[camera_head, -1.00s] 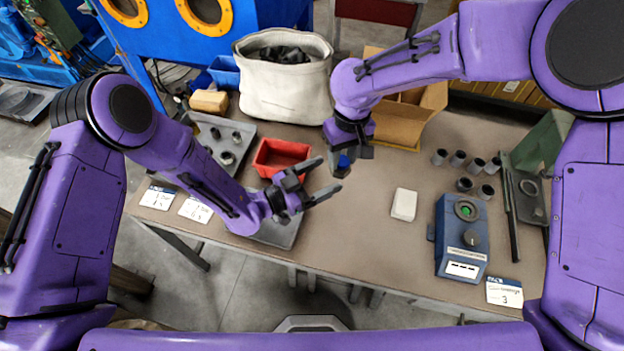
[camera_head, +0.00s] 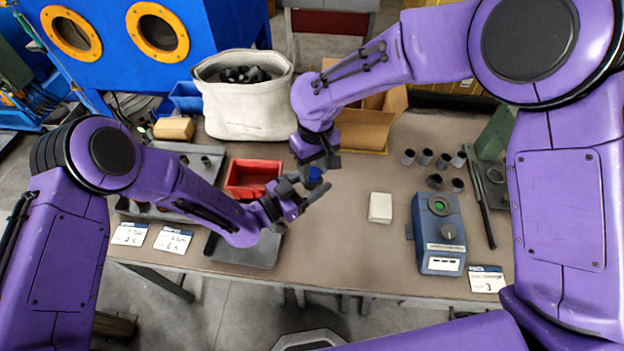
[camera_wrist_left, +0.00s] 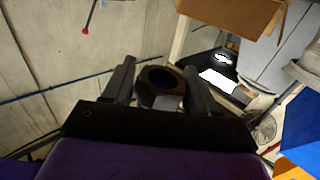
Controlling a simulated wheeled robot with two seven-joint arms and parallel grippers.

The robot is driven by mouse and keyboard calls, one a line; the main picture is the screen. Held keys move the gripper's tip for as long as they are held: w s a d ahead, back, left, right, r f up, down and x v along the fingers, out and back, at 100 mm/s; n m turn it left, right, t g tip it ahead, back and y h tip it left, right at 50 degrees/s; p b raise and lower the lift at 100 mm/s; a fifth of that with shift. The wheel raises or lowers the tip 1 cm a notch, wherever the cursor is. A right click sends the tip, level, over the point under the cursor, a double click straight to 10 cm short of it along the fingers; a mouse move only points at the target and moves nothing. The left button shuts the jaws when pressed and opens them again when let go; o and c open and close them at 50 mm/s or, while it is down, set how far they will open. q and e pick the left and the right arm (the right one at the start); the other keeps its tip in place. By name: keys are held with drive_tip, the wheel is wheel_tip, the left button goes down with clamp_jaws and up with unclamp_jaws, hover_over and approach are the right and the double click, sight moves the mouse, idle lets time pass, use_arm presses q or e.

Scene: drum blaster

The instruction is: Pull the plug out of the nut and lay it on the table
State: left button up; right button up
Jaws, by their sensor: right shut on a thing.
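My right gripper (camera_head: 318,170) reaches down from above over the table and is shut on the dark nut, mostly hidden in the head view. A small blue part, apparently the plug (camera_head: 314,174), shows at its jaws. My left gripper (camera_head: 304,197) is right beside it, fingers apart, coming from the lower left. The brown table (camera_head: 345,245) has free surface below.
A white block (camera_head: 380,207) and a blue device (camera_head: 440,235) stand to the right. A red bin (camera_head: 252,176), a grey tray (camera_head: 250,250) and a white fabric bin (camera_head: 245,105) are to the left. Several dark cylinders (camera_head: 426,157) stand at the right back.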

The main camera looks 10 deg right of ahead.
sight(313, 172)
wheel_tip(313, 172, up, 8)
drive_tip(key=shift+r, duration=0.25)
idle(1.3)
idle(0.4)
